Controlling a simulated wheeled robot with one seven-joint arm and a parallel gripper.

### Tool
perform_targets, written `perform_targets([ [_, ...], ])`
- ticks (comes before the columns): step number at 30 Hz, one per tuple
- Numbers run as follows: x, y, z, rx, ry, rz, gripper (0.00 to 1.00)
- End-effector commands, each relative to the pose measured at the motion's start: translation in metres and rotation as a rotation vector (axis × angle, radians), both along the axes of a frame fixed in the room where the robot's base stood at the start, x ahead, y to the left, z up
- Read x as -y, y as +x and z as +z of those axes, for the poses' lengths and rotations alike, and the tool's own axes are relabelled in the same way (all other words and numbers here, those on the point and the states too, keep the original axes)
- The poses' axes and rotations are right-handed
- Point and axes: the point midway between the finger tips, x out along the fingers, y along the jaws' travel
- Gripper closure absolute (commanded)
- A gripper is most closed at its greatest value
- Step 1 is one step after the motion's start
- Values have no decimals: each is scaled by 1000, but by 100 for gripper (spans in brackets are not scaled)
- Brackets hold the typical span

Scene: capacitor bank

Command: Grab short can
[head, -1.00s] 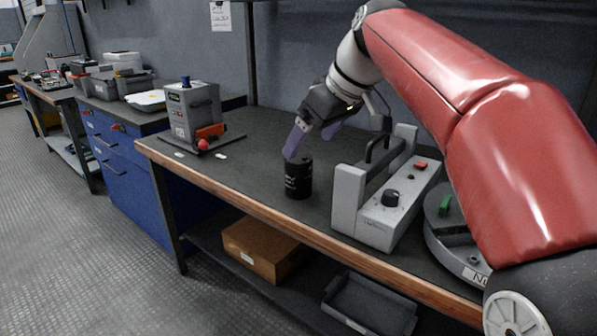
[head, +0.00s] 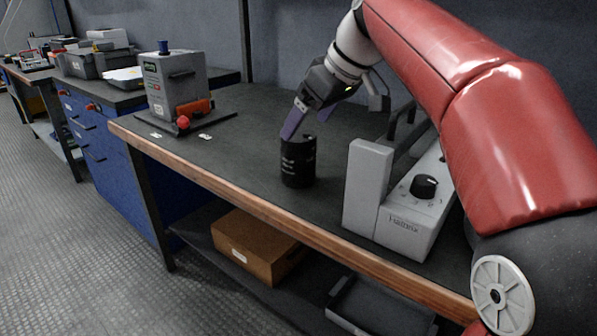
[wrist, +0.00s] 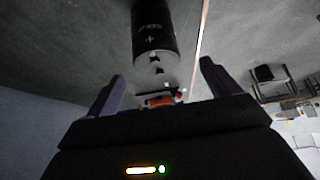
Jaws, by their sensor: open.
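The short can (head: 298,163) is a black cylinder with small white print, standing upright on the dark bench top. It also shows in the wrist view (wrist: 153,32), ahead of the fingers and between their lines. My gripper (head: 306,124) has purple fingers and is just above and behind the can in the head view; one finger overlaps the can's top edge there. In the wrist view my gripper (wrist: 160,85) is open, with nothing between its fingers. I cannot tell whether a finger touches the can.
A grey device with a black knob (head: 407,207) stands right of the can, close to my arm. A grey box with a red knob (head: 176,86) stands at the bench's left end. The wooden front edge (head: 240,209) runs close before the can. A cardboard box (head: 256,244) lies below.

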Motion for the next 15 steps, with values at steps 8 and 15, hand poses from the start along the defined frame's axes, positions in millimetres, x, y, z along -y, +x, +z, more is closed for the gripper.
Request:
perform_targets([
  [8,-6,5,-26,-3,0,2,12],
  [15,-17,16,-52,-4,0,1,12],
])
